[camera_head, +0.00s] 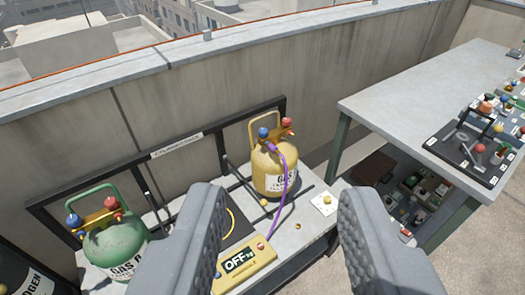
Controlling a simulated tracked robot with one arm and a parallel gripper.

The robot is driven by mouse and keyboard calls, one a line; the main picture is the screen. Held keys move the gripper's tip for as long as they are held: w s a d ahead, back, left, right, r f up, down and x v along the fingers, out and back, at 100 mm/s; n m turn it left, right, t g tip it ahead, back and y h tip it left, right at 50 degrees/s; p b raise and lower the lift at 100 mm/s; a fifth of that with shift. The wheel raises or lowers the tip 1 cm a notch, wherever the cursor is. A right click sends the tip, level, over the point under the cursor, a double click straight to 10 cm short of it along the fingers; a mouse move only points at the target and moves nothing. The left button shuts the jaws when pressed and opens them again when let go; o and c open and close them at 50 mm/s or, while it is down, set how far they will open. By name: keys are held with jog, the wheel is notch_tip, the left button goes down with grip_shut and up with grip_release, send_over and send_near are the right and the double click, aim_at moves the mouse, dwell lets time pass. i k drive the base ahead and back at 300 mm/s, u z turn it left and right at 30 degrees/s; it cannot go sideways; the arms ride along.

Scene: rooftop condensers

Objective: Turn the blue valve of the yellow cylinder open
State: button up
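The yellow cylinder (273,172) stands upright on a grey bench, with a yellow handle frame on top. Its blue valve (263,132) is on the left of the top and a red valve (287,122) is on the right. A purple hose (286,170) runs from near the blue valve down the cylinder's front. My gripper (278,208) is open and empty, its two grey fingers in the foreground. The cylinder shows between and beyond the fingers, apart from them. The blue valve's exact turn is too small to tell.
A yellow scale reading OFF (245,264) lies in front. A table (430,82) with a tool tray stands right. A concrete wall (190,105) runs behind.

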aim_at(264, 132)
jog(key=u, duration=0.2)
jog(key=k, duration=0.3)
jog(key=z, duration=0.85)
jog(key=i, duration=2.05)
jog(key=u, duration=0.75)
